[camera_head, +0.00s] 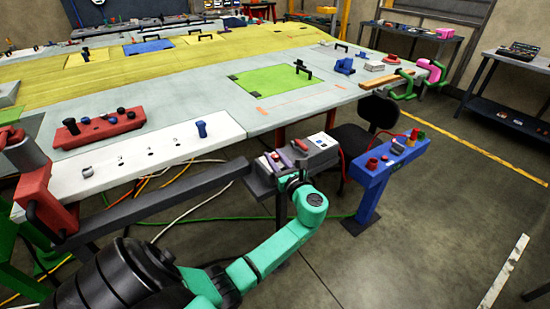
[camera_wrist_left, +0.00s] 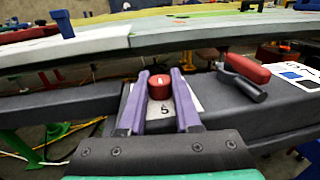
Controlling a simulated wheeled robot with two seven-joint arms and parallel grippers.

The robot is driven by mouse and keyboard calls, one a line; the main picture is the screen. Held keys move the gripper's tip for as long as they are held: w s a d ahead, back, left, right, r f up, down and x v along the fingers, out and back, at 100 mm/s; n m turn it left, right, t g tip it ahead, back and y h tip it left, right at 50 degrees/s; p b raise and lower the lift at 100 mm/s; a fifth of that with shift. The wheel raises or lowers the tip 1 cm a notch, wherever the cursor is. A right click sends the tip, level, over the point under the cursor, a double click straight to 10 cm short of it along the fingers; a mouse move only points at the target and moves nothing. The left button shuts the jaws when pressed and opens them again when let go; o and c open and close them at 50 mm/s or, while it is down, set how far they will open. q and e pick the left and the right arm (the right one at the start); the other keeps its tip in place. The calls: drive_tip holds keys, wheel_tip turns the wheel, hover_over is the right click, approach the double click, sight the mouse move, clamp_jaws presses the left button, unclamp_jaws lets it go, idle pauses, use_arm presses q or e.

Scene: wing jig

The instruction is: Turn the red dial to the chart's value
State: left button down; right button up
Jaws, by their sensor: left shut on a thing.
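The red dial (camera_wrist_left: 160,88) stands on a dark box, with a pale scale plate (camera_wrist_left: 166,108) bearing a dark mark just in front of it. The purple fingers of my left gripper (camera_wrist_left: 160,76) are shut on the dial, one on each side. In the head view my teal left arm reaches from the bottom, and the left gripper (camera_head: 277,161) is at the box by the table's front edge. A white card with a blue patch (camera_wrist_left: 297,73) lies on the box to the right; its print is too small to read. My right gripper is not in view.
A red-handled lever (camera_wrist_left: 246,70) stands close to the right of the dial. A blue stand (camera_head: 375,178) with red, yellow and green parts is to the right. The long table (camera_head: 210,95) holds a red block (camera_head: 100,126) with knobs. Cables cross the floor.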

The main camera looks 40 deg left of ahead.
use_arm(q)
drive_tip(key=c, duration=0.6)
unclamp_jaws()
drive_tip(key=shift+s+d+f, duration=0.1)
drive_tip(key=shift+s+d, duration=0.05)
drive_tip(key=shift+d, duration=0.25)
drive_tip(key=b+v, duration=0.3)
drive_tip(key=v, duration=1)
drive_tip(key=shift+s+d, duration=0.2)
drive_tip(key=shift+d, duration=0.15)
